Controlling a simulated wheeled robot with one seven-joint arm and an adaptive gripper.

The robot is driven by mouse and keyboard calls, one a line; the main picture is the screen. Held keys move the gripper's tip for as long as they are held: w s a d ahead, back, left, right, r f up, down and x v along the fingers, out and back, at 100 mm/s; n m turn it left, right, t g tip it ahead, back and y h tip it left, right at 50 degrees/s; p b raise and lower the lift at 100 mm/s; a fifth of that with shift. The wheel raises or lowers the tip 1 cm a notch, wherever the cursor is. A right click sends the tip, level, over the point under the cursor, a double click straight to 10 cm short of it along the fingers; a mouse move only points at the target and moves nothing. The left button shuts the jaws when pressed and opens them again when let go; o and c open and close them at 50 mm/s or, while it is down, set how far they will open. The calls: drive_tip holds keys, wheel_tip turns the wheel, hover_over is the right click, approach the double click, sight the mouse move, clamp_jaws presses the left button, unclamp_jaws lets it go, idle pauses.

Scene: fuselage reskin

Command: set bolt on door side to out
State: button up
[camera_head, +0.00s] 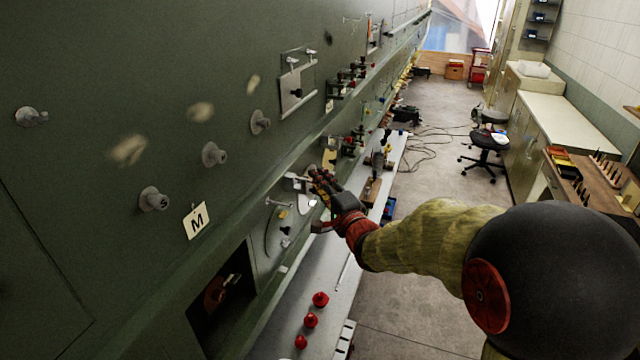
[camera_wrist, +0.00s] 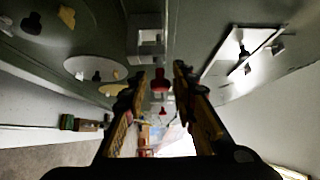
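My gripper (camera_head: 318,180) reaches to the green fuselage wall (camera_head: 110,70), close to a pale metal fitting (camera_head: 298,182). In the wrist view its two fingers (camera_wrist: 160,72) are apart. A small red knob (camera_wrist: 160,82) shows between the fingertips, below a pale square bracket (camera_wrist: 147,38); I cannot tell whether a finger touches it. I cannot tell which fitting is the door-side bolt or how it is set. A rectangular plate with small dark and pale fittings (camera_wrist: 238,55) lies right of the fingers. My arm hides part of the ledge.
Grey knobs (camera_head: 213,154) and a card marked M (camera_head: 196,221) are on the wall at left, above a dark opening (camera_head: 222,295). Red knobs (camera_head: 311,320) stand on the pale ledge (camera_head: 335,300) below. The floor (camera_head: 440,130) beyond has a stool (camera_head: 489,139) and cables.

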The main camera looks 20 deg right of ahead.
drive_tip(key=c, duration=0.6)
clamp_jaws()
